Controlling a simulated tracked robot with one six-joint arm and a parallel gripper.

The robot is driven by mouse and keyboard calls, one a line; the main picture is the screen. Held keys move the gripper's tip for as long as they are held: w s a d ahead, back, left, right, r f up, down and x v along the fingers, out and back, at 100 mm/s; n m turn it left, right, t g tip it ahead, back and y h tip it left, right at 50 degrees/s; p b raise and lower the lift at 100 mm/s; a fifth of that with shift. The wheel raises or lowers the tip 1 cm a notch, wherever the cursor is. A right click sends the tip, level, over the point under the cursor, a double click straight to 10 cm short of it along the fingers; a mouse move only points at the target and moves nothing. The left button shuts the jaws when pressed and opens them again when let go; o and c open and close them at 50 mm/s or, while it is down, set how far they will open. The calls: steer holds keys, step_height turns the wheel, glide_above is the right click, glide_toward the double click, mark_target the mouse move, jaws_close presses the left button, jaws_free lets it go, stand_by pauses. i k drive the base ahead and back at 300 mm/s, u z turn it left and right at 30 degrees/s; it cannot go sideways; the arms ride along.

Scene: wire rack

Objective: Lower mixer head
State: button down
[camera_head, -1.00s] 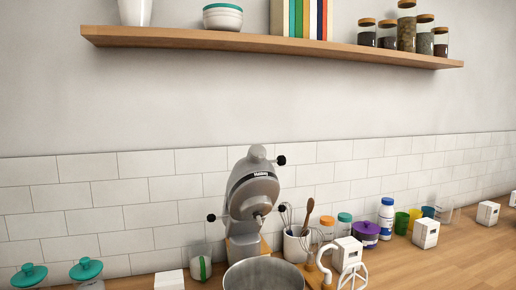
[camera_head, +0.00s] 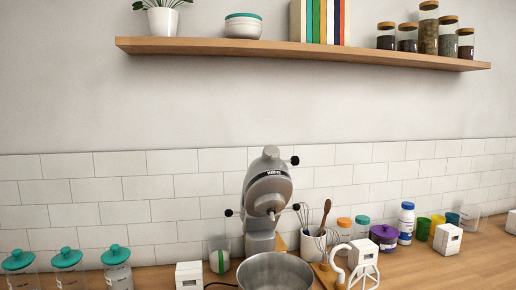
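A grey stand mixer (camera_head: 268,196) stands on the wooden counter against the tiled wall. Its head is tilted up, with dark knobs at its sides and the attachment shaft pointing forward and down. A steel mixing bowl (camera_head: 275,272) sits in front of the mixer, cut off by the bottom edge of the picture. My gripper is not in view.
White-lidded area aside, teal-lidded jars (camera_head: 66,259) stand at left. A small white box (camera_head: 189,275) and a glass (camera_head: 219,257) are left of the bowl. A utensil crock (camera_head: 312,245), a dough hook, a whisk and a purple pot (camera_head: 383,236) are at right. A shelf (camera_head: 300,48) hangs above.

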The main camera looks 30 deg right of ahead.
mark_target(268, 185)
steer(key=u, duration=0.95)
steer(key=k, duration=1.25)
steer(key=z, duration=1.1)
steer(key=i, duration=0.9)
steer(key=z, duration=0.05)
